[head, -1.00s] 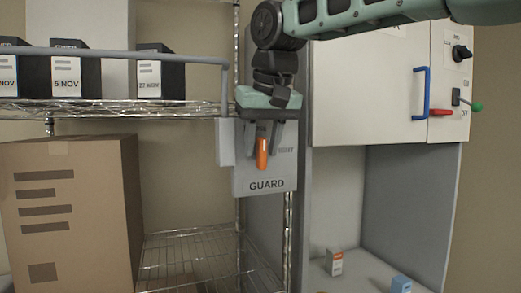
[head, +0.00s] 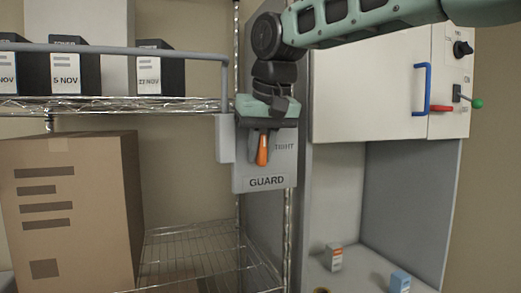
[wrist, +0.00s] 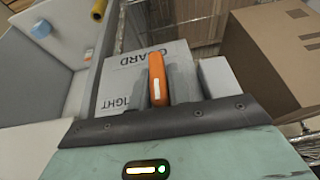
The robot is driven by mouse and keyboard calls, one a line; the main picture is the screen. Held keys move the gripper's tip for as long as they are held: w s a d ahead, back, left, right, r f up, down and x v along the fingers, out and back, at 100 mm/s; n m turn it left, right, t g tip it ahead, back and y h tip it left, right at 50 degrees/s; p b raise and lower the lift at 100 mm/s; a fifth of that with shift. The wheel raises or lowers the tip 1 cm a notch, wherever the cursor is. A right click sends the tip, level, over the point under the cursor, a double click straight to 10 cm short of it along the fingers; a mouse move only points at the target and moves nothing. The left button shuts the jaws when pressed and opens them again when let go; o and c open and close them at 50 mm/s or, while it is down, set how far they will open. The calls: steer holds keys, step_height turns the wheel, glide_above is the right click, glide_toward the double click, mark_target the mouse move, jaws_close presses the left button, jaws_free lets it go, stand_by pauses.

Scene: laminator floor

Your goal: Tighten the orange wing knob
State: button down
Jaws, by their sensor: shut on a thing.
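The orange wing knob (head: 262,150) is on a grey plate (head: 264,183) marked GUARD, with the word TIGHT beside the knob at its right. My gripper (head: 263,140) is shut on the knob, reaching it from above and in front. In the wrist view the orange knob (wrist: 157,80) stands between my grey fingers (wrist: 160,88), and the plate's lettering shows behind it. The fingers and gripper body hide part of the plate and the knob's base.
A wire rack with labelled dark boxes (head: 155,70) and a large cardboard box (head: 70,215) is at left. A white cabinet with a blue handle (head: 421,90), red lever and green-tipped switch is at right. Small boxes (head: 333,257) sit in the bay below.

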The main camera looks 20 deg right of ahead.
steer(key=y+b, duration=0.2)
steer(key=shift+d+f+m+y, duration=0.15)
steer(key=shift+f+m+y, duration=0.05)
steer(key=shift+m+y, duration=0.2)
steer(key=y+b, duration=0.3)
steer(key=shift+f+m+t+y+b, duration=0.15)
steer(key=shift+m+t+y+b, duration=0.15)
steer(key=shift+b, duration=0.05)
steer(key=y+b, duration=0.3)
steer(key=b, duration=0.1)
steer(key=shift+f+m+b, duration=0.1)
steer(key=shift+m+b, duration=0.25)
steer(key=shift+m, duration=0.05)
steer(key=m+y+b, duration=0.1)
steer(key=y+b, duration=0.2)
steer(key=b, duration=0.2)
steer(key=shift+f+t+y, duration=0.1)
steer(key=shift+t+y, duration=0.2)
steer(key=shift+t, duration=0.1)
steer(key=y+b, duration=0.2)
steer(key=b, duration=0.2)
steer(key=shift+m+t+b, duration=0.4)
steer(key=shift+r+y+b, duration=0.25)
steer(key=shift+y+b, duration=0.35)
steer(key=shift+b, duration=0.1)
steer(key=shift+r+m+t, duration=0.15)
steer(key=shift+m+t, duration=0.15)
